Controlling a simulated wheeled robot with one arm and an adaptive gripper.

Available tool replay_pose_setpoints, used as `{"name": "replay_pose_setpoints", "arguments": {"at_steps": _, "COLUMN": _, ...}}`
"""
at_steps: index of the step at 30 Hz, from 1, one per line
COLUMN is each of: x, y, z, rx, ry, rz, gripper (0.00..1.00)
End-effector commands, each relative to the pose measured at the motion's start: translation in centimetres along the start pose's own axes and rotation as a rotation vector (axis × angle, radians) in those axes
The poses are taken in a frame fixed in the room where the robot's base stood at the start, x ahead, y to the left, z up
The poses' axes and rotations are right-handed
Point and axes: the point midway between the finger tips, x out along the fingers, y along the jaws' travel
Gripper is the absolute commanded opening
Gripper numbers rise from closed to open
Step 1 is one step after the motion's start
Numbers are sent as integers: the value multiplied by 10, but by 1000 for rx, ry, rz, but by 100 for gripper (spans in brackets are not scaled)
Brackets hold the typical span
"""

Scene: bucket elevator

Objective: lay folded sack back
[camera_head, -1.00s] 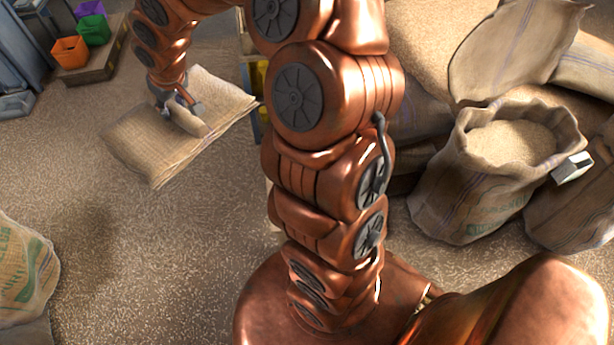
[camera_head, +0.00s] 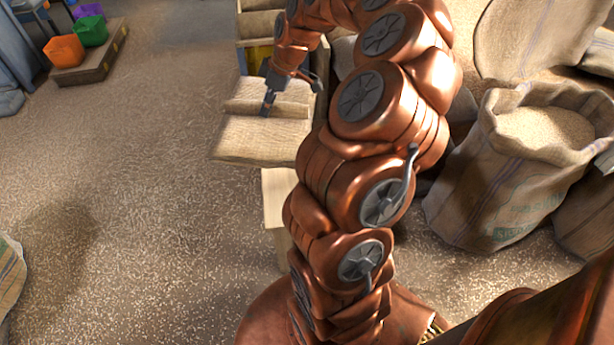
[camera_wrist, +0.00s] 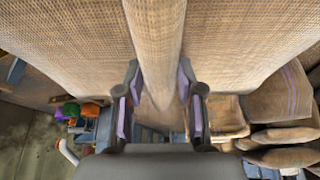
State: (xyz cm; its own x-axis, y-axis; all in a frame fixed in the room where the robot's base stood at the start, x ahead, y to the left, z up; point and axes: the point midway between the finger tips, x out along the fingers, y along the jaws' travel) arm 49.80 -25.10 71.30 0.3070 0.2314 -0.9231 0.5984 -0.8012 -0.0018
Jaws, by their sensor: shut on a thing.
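The folded sack (camera_head: 262,138) is a flat, tan woven bundle with a raised ridge across its middle. It shows in the head view left of my arm, beside and partly over the wooden box-like unit. My gripper (camera_head: 268,104) is shut on the ridge. In the wrist view the sack (camera_wrist: 240,35) fills the upper part, and the ridge stands between the two finger pads of my gripper (camera_wrist: 158,100). The sack looks held up level. Whether it touches the wood below it, I cannot tell.
A wooden unit with bins (camera_head: 262,25) stands behind the sack, and a pale wooden post or ledge (camera_head: 277,205) shows below it. An open grain sack (camera_head: 510,170) stands right. Colored buckets (camera_head: 64,51) sit on a low pallet at upper left.

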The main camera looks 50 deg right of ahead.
Motion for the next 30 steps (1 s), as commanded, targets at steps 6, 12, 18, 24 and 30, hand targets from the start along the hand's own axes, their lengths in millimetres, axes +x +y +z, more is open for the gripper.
{"name": "replay_pose_setpoints", "arguments": {"at_steps": 6, "x": 34, "y": 14, "z": 67, "rx": -114, "ry": 0, "rz": -46, "gripper": 0}}
{"name": "replay_pose_setpoints", "arguments": {"at_steps": 12, "x": 47, "y": 19, "z": 109, "rx": -204, "ry": 0, "rz": -82, "gripper": 0}}
{"name": "replay_pose_setpoints", "arguments": {"at_steps": 18, "x": 50, "y": 19, "z": 129, "rx": -251, "ry": 0, "rz": -104, "gripper": 0}}
{"name": "replay_pose_setpoints", "arguments": {"at_steps": 24, "x": 61, "y": 19, "z": 137, "rx": -260, "ry": 0, "rz": -107, "gripper": 0}}
{"name": "replay_pose_setpoints", "arguments": {"at_steps": 30, "x": 90, "y": 19, "z": 149, "rx": -258, "ry": -1, "rz": -108, "gripper": 0}}
